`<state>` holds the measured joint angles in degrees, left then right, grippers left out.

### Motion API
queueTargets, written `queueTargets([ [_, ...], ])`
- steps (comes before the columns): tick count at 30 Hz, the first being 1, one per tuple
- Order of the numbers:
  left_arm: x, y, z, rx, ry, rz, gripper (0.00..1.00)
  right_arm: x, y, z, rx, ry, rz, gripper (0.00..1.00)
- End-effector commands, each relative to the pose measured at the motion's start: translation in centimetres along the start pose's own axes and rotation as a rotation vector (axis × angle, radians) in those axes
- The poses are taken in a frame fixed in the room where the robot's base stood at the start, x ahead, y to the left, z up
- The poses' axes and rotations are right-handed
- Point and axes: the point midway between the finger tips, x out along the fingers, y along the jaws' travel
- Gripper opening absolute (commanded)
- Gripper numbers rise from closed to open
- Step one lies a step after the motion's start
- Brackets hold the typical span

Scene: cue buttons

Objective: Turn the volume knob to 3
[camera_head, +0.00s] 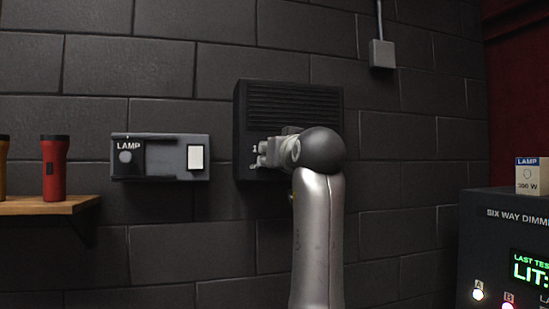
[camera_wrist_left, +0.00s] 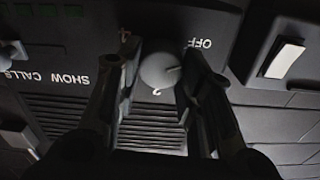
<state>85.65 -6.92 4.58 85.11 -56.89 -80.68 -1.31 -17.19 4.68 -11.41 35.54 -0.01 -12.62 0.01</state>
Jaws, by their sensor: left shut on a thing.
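The volume knob, a round grey knob (camera_wrist_left: 160,66), sits on a dark panel with a slatted grille (camera_head: 290,105) on the wall. In the left wrist view the panel is upside down, with "OFF" and "2" printed around the knob. A short pointer mark shows on the knob's face, on the side towards "OFF"; its exact setting is hard to read. My left gripper (camera_head: 262,153) is at the panel's lower left, and in the wrist view its fingers (camera_wrist_left: 158,80) are shut on the knob from both sides. A "3" is not visible. My right gripper is not in view.
Left of the panel is a lamp box (camera_head: 150,136) with its own knob and a white switch (camera_head: 196,157). A shelf (camera_head: 45,205) holds a red flashlight (camera_head: 55,168). A dimmer console (camera_head: 480,235) with a small box (camera_head: 532,176) stands at right. "SHOW CALLS" shows in the wrist view.

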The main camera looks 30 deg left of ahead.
Motion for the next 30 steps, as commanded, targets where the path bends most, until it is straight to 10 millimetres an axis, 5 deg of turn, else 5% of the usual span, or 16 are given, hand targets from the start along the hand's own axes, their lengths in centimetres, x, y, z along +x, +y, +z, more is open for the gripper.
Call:
queueTargets([
  [30,0.0,0.3,0.3,0.933,0.0,-0.001,0.11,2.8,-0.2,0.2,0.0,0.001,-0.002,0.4],
])
